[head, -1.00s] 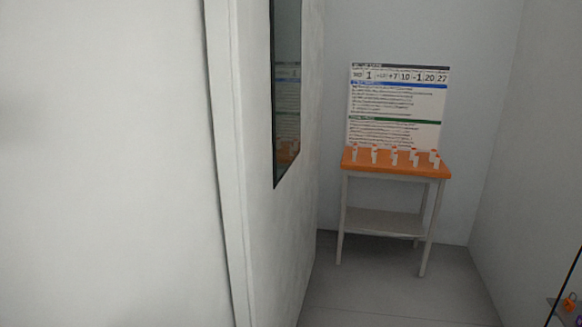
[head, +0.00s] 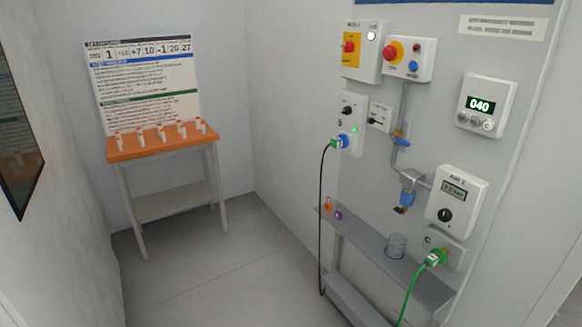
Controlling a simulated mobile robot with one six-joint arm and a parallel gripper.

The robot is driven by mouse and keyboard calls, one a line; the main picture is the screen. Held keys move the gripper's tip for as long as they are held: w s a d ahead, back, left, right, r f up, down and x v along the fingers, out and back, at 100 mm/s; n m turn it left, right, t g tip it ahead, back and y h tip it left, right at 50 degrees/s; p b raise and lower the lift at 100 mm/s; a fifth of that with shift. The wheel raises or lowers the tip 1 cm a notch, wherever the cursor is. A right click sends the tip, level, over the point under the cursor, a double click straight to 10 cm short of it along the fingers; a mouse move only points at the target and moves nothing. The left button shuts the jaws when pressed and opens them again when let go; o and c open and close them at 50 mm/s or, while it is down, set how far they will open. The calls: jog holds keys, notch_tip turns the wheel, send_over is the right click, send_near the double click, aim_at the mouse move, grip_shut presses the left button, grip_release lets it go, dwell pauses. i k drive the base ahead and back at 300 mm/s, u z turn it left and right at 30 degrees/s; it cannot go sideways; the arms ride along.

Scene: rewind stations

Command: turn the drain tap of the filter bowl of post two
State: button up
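A small filter bowl (head: 408,188) with a bluish body hangs from a grey pipe on the right wall panel in the head view. A small dark and brass-coloured drain tap (head: 400,210) shows at its lower end; its turn position is too small to tell. Just right of it is a white box with a small display and a black knob (head: 445,215); its label seems to read "AIR 2". My gripper is not in view, and nothing is seen touching the bowl or tap.
A grey shelf (head: 430,285) below the bowl carries a clear cup (head: 396,246). A black cable (head: 321,215) and a green cable (head: 412,290) hang from the panel. An orange table (head: 165,145) with small bottles stands at the back left. The middle floor (head: 225,275) is clear.

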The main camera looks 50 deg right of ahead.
aim_at(400, 211)
jog(key=u, duration=0.7)
jog(key=k, duration=0.15)
jog(key=z, duration=3.05)
jog(key=k, duration=0.6)
jog(key=u, duration=0.15)
jog(key=i, duration=0.55)
jog(key=z, duration=0.05)
